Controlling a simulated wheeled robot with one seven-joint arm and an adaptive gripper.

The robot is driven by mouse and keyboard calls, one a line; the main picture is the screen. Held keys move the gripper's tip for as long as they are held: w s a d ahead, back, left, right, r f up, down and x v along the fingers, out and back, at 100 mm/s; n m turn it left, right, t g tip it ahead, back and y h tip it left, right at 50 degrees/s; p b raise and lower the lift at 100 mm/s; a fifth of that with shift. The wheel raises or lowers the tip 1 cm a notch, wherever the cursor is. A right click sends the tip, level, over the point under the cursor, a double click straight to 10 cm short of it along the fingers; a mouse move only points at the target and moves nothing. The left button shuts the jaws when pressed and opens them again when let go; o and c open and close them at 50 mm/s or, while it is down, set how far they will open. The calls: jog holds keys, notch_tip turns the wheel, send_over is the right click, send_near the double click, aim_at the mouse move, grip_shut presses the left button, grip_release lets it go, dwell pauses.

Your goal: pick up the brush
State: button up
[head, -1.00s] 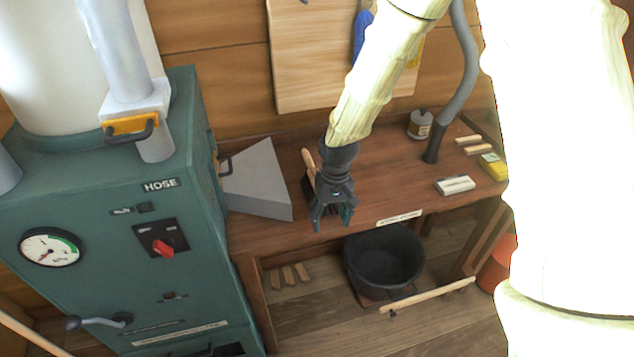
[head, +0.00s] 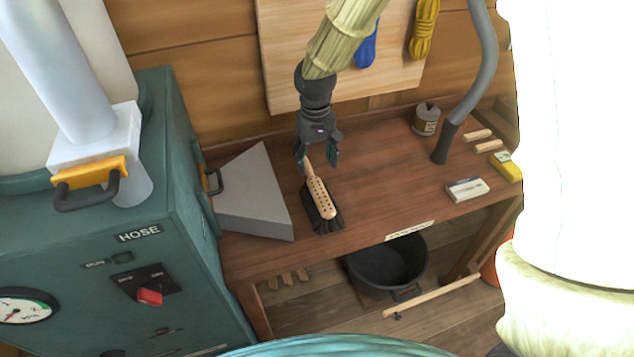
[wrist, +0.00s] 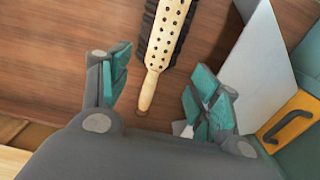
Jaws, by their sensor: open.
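The brush (head: 319,203) lies on the wooden bench, with a pale wooden back with dark holes and dark bristles along its sides. Its handle points toward the back wall. My gripper (head: 318,168) is open and empty, over the handle end of the brush. In the wrist view the brush (wrist: 165,42) extends up from the middle, and its handle tip lies between the two spread, teal-padded fingers of my gripper (wrist: 160,100). The fingers do not touch the handle in that view. How high they are above the bench is hard to tell.
A grey wedge-shaped hood (head: 255,197) stands close left of the brush, beside the green machine (head: 150,250). A tin (head: 426,120), a grey hose (head: 470,90) and small blocks (head: 467,189) are on the right. A black bucket (head: 385,268) is below. The bench between brush and hose is clear.

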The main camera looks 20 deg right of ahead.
aim_at(316, 184)
jog(key=shift+w+a+f, duration=0.15)
jog(key=shift+w+f, duration=0.05)
jog(key=shift+w, duration=0.15)
jog(key=shift+f, duration=0.3)
jog(key=f, duration=0.1)
jog(key=f+p, duration=0.1)
jog(key=f, duration=0.1)
jog(key=shift+s+d+f, duration=0.25)
jog(key=shift+f, duration=0.05)
jog(key=shift+w+f, duration=0.1)
jog(key=shift+f, duration=0.2)
jog(key=shift+s+f+p, duration=0.2)
jog(key=shift+s+p, duration=0.05)
jog(key=shift+p, duration=0.2)
jog(key=shift+f+p, duration=1.1)
jog(key=shift+f, duration=1.35)
jog(key=c, duration=1.2)
